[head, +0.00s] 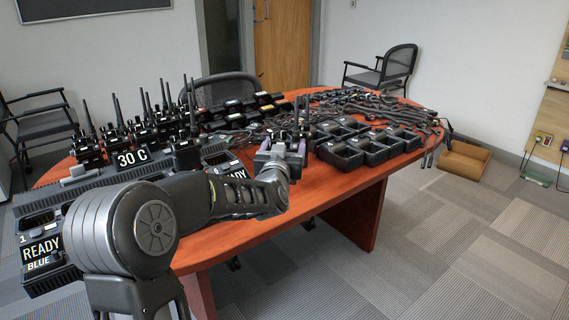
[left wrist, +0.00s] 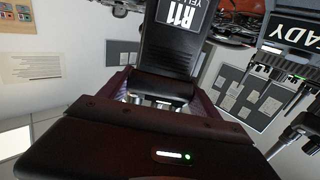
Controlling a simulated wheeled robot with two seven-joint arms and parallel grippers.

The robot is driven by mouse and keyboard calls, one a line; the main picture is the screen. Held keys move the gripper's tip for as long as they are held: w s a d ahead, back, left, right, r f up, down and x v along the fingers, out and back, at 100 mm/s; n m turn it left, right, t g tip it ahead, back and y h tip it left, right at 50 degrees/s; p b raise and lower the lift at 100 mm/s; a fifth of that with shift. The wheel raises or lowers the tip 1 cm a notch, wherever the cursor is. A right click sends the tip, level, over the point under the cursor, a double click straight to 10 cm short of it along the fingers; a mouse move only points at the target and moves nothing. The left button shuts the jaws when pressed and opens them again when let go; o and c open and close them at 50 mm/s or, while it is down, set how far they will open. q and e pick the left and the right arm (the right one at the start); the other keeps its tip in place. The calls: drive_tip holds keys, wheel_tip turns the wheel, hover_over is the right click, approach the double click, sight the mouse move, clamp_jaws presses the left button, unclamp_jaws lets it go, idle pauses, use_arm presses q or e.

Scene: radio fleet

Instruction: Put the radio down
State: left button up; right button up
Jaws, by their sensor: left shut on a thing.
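My left gripper (head: 289,150) reaches from the left over the front part of the red-brown table (head: 330,186) in the head view. It is shut on a black radio (left wrist: 172,42) whose label reads R11 in the left wrist view. The radio sits between the purple-edged fingers. In the head view the radio is mostly hidden by the gripper, with dark upright antenna-like pieces above it. Whether it touches the table cannot be told. My right gripper is not in view.
Several black radios with antennas (head: 165,122) stand at the table's left. A large charger bank marked READY (head: 42,250) lies in front of them. Several empty black chargers (head: 340,155) stand right of the gripper. Cables and dark items (head: 385,105) cover the far right. A chair (head: 385,70) stands behind.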

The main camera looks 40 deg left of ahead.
use_arm(q)
drive_tip(key=shift+f+b, duration=0.5)
drive_tip(key=shift+f, duration=1.85)
drive_tip(key=shift+f, duration=0.2)
drive_tip(key=o, duration=1.9)
drive_tip(key=shift+c, duration=0.2)
drive_tip(key=shift+r, duration=0.15)
drive_tip(key=v, duration=1.2)
